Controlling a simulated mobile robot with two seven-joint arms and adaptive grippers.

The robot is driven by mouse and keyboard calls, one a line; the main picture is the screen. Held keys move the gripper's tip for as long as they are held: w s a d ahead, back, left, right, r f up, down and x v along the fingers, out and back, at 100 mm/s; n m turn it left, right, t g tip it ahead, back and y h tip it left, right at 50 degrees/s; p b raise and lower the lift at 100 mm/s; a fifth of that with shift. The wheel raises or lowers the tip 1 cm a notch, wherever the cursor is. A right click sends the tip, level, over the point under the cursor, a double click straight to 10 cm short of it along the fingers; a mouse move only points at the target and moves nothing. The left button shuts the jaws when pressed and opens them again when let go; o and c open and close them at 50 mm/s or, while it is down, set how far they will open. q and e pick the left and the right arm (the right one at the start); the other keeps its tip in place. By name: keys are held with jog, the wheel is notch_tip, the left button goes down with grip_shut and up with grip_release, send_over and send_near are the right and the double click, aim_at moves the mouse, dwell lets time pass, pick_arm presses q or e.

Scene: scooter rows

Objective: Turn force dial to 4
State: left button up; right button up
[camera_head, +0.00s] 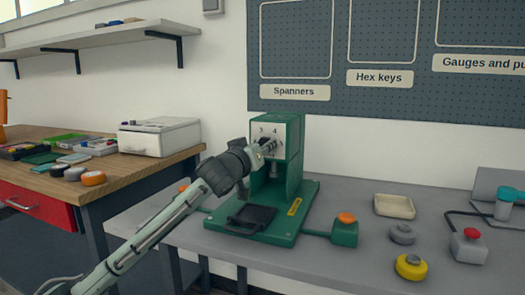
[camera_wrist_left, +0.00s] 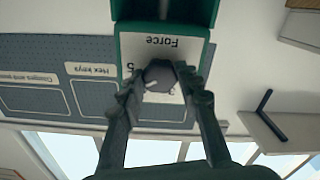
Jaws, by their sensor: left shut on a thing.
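The green press (camera_head: 292,160) stands on the grey bench with a white dial plate (camera_head: 264,131) on its upper front. In the left wrist view the plate (camera_wrist_left: 159,50) appears upside down with "Force" and a 5 readable. My left gripper (camera_head: 266,148) reaches the plate from the front, its fingers closed on both sides of the dark force dial (camera_wrist_left: 159,75). A short white mark shows on the dial's lower left in that view. Which number it meets I cannot tell, as the fingers hide part of the scale.
The press base holds a black pad (camera_head: 251,217). To its right are a green box with an orange button (camera_head: 346,218), a beige tray (camera_head: 394,206), a grey knob (camera_head: 402,234), a yellow knob (camera_head: 411,267) and a red-button box (camera_head: 470,245). A wooden bench (camera_head: 140,178) stands left.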

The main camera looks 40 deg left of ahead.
pick_arm(q)
jog(key=shift+n+p, duration=1.3)
jog(key=shift+n, duration=1.9)
pick_arm(e)
jog(key=s+f, duration=0.3)
jog(key=f, duration=0.4)
jog(key=shift+s+d+f+g, duration=0.3)
jog(key=shift+s+d+g, duration=0.1)
jog(key=shift+d, duration=0.05)
pick_arm(q)
jog(key=o, duration=1.1)
jog(key=shift+o, duration=0.2)
jog(key=v, duration=1.2)
